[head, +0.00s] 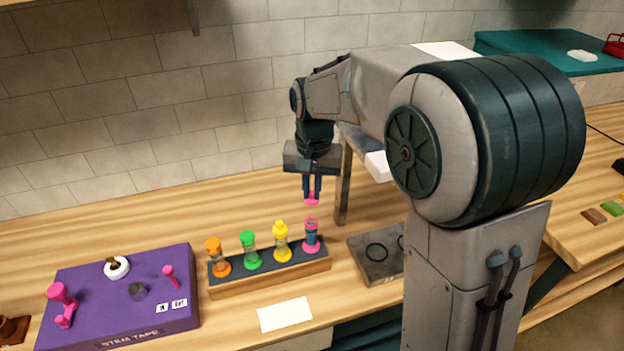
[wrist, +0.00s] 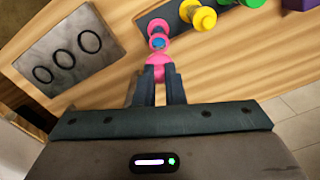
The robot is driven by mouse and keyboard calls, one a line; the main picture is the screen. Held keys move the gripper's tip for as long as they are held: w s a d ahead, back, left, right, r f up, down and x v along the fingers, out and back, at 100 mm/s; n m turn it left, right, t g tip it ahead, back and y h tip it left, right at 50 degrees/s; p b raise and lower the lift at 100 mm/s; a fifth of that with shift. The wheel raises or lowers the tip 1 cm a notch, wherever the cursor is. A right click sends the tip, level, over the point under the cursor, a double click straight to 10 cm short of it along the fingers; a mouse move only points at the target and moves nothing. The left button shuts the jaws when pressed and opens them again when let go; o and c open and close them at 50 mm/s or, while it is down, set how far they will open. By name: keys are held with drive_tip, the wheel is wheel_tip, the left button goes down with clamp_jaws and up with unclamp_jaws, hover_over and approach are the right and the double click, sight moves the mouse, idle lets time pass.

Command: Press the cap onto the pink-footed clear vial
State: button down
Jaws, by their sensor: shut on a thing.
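My gripper (head: 312,190) is shut on a pink cap (head: 312,200) and points down, holding it in the air above the rack's right end. In the wrist view the pink cap (wrist: 160,70) sits between the fingertips (wrist: 160,84). The pink-footed clear vial (head: 311,236) stands upright at the right end of the dark-topped wooden rack (head: 270,283). It has a pink foot, a bluish middle and pink at its top. A clear gap separates the cap from the vial. In the wrist view the vial (wrist: 158,28) shows just beyond the cap, partly hidden.
Yellow (head: 281,242), green (head: 249,250) and orange (head: 217,257) vials stand left of it in the rack. A grey plate with dark rings (head: 372,268) lies to the right. A purple box (head: 120,325) with several items stands at left. A white card (head: 285,314) lies in front.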

sight(311, 202)
drive_tip(key=shift+s+a+f+b, duration=0.15)
drive_tip(key=shift+f+b, duration=0.25)
drive_tip(key=shift+f, duration=0.25)
drive_tip(key=shift+f+b, duration=1.75)
drive_tip(key=shift+f, duration=0.65)
drive_tip(key=shift+f, duration=0.2)
drive_tip(key=c, duration=0.9)
unclamp_jaws()
drive_tip(key=shift+r, duration=0.1)
drive_tip(key=shift+r+p, duration=2.6)
drive_tip(key=shift+r, duration=0.85)
